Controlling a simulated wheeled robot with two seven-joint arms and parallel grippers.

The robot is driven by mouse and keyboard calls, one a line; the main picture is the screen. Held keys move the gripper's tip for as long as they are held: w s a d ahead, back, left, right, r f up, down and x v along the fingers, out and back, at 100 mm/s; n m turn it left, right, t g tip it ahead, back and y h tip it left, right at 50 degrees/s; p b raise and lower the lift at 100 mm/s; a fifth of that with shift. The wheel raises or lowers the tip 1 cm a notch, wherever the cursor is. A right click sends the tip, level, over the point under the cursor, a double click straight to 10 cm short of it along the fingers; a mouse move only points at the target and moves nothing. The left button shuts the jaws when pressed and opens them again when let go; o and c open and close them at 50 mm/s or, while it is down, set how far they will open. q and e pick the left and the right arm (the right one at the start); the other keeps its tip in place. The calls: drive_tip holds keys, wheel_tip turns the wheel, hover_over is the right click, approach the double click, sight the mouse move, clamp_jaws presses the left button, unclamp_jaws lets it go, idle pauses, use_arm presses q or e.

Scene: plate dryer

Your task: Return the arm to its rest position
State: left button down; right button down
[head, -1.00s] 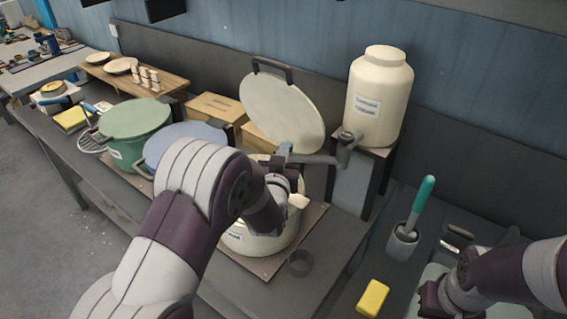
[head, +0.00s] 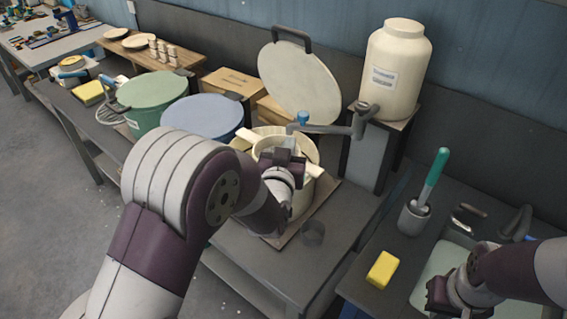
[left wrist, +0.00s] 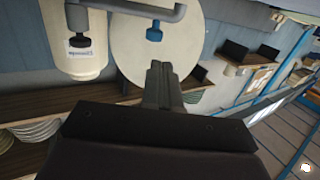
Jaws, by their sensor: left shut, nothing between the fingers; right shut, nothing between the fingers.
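My left arm reaches in from the left, and its gripper (head: 284,157) is over the cream pot (head: 303,200) in the head view. In the left wrist view the two fingers (left wrist: 158,82) are together with nothing between them. Behind them are the pale round lid (left wrist: 150,50) and the cream dispenser (left wrist: 85,45). My right gripper (head: 437,294) is at the lower right, over the sink (head: 432,265); it is empty, and its fingertips are hard to make out.
A raised round lid (head: 300,78), a blue-lidded pot (head: 203,116) and a green pot (head: 150,98) are near the left arm. A yellow sponge (head: 382,269) and a brush holder (head: 413,218) stand right.

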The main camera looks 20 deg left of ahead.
use_arm(q)
drive_tip(key=s+d+f+m+g+h, duration=0.1)
drive_tip(key=s+d+f+g+h, duration=0.2)
drive_tip(key=s+f+g, duration=0.75)
drive_tip(key=s+a+g+y, duration=0.1)
drive_tip(key=s+a+g, duration=0.2)
drive_tip(key=s, duration=0.9)
drive_tip(key=shift+s+a+f+m+g, duration=0.15)
drive_tip(key=shift+s+f+m+g, duration=0.25)
drive_tip(key=shift+g, duration=0.75)
use_arm(e)
drive_tip(key=shift+s+f, duration=0.2)
drive_tip(key=shift+f, duration=0.15)
drive_tip(key=shift+s, duration=0.1)
